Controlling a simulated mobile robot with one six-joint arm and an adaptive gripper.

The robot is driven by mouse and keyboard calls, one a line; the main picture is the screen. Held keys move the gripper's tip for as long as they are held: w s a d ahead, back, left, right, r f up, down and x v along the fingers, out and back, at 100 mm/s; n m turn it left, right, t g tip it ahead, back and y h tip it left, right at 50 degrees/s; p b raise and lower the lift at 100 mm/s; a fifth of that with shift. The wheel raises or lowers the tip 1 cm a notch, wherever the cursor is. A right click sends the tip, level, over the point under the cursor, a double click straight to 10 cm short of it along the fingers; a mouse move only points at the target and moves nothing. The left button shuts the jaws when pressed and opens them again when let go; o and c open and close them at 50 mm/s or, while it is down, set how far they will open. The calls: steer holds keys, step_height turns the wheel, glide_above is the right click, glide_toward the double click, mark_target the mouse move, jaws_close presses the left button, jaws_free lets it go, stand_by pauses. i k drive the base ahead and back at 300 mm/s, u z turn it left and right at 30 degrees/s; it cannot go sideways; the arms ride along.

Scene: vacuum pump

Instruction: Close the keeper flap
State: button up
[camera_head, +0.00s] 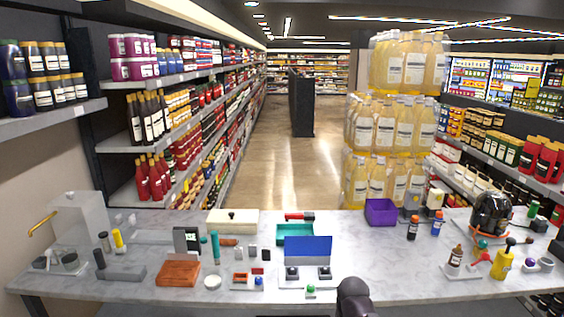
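A blue panel (308,246) stands raised at the back of a white base (306,281) near the middle front of the table. It looks like an open flap, but I cannot tell for sure that it is the keeper flap. Two dark square pieces (292,273) sit on the base in front of the panel. A green knob (310,290) is at the base's front edge. A dark rounded part of my arm shows at the bottom, just right of the base. My gripper's fingers are not visible.
A teal tray (296,241) stands behind the blue panel. A purple bin (381,211) is at the back right. An orange-brown box (178,273) and several small items crowd the left. Bottles and a dark round machine (491,212) stand at the right. The table (400,265) is clear right of the base.

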mark_target(308, 245)
steer(key=k, duration=1.35)
steer(key=u, duration=0.25)
steer(key=i, duration=1.75)
steer(key=z, duration=0.25)
